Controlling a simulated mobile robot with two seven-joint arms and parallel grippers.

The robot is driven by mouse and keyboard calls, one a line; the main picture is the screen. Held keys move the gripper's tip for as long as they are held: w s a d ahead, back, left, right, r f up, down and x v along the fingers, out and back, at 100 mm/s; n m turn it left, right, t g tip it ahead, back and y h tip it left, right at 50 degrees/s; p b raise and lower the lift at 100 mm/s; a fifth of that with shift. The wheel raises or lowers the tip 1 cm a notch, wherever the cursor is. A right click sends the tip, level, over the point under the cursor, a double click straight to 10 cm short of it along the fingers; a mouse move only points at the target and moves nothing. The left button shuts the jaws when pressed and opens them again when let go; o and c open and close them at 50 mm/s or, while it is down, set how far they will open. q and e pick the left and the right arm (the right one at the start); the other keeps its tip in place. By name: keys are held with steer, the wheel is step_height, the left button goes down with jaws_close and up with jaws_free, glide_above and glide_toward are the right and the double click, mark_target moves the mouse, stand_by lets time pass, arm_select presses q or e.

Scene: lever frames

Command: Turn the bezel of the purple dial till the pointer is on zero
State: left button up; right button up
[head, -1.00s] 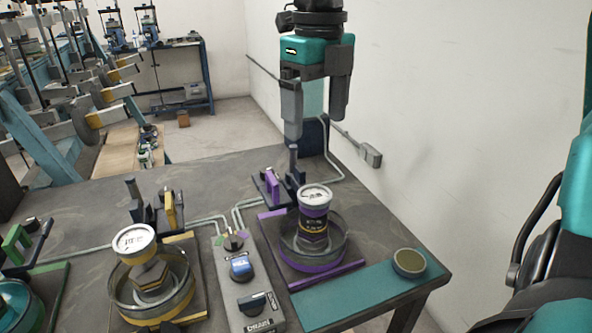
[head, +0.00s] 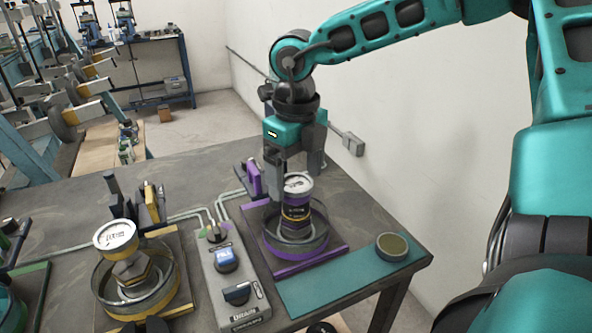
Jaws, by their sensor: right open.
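The purple dial (head: 298,184) is a white-faced gauge with a purple bezel on top of a stacked dark body in a purple-rimmed ring base. It stands upright on the table. Its pointer is too small to read. My right gripper (head: 295,178) comes down from above, open, with one finger left of the dial and one behind its right side. The fingertips are near the bezel's height; I cannot tell whether they touch it.
A yellow gauge unit (head: 116,235) stands to the left, and a grey control box (head: 229,277) between the two. A purple-handled lever (head: 254,180) is close behind the dial. A round tin (head: 391,247) sits on the teal mat (head: 330,289) at the front right. The wall rises behind.

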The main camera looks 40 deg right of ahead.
steer(key=shift+c, duration=0.2)
steer(key=shift+c, duration=0.8)
steer(key=c, duration=0.9)
steer(key=shift+o, duration=0.2)
steer(key=shift+w+f+n+b, duration=0.15)
steer(key=shift+n+b, duration=0.15)
steer(key=shift+b, duration=0.3)
steer(key=shift+n+b, duration=0.3)
steer(key=shift+r, duration=0.2)
steer(key=o, duration=1.1)
steer(key=shift+c, duration=0.2)
